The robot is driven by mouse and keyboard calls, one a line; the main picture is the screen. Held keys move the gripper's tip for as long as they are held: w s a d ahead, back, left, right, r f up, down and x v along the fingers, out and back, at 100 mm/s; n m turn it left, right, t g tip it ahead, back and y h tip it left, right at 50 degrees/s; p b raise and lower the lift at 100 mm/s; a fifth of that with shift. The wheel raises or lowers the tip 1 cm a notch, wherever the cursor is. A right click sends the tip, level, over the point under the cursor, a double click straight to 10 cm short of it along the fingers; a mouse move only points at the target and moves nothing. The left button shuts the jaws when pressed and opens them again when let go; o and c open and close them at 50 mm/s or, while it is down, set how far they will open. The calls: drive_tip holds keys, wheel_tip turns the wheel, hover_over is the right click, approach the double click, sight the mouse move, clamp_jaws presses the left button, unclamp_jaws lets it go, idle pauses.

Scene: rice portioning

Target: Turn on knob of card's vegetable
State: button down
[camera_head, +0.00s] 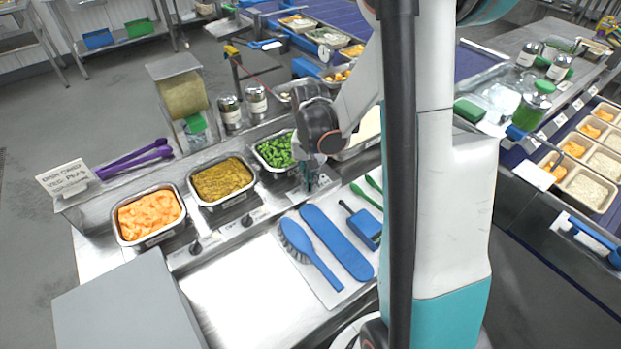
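The white card (68,178) stands at the left end of the counter, with a second line that appears to read "VEG: PEAS". Green peas (276,151) fill a steel pan beside my gripper. A yellow-brown food (223,180) and orange pieces (149,215) fill the pans to its left. Dark knobs sit on the front ledge below these two pans, one at the left (195,248) and one in the middle (247,220). My gripper (314,187) points down at the ledge in front of the peas pan. It hides any knob there, and its finger opening and contact are unclear.
A blue brush (312,252), a blue paddle (337,242) and a blue scoop (364,227) lie in front of my gripper. Purple utensils (135,160) lie near the card. A grey box (130,305) stands front left. The bare steel top (245,295) is clear.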

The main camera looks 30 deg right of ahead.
drive_tip(key=shift+m, duration=0.4)
drive_tip(key=m, duration=0.3)
drive_tip(key=shift+m+b, duration=0.3)
drive_tip(key=shift+b, duration=0.05)
drive_tip(key=m, duration=0.4)
drive_tip(key=shift+w+m, duration=0.1)
drive_tip(key=shift+m, duration=0.2)
drive_tip(key=m+b, duration=0.1)
drive_tip(key=m, duration=0.3)
drive_tip(key=shift+m, duration=2.5)
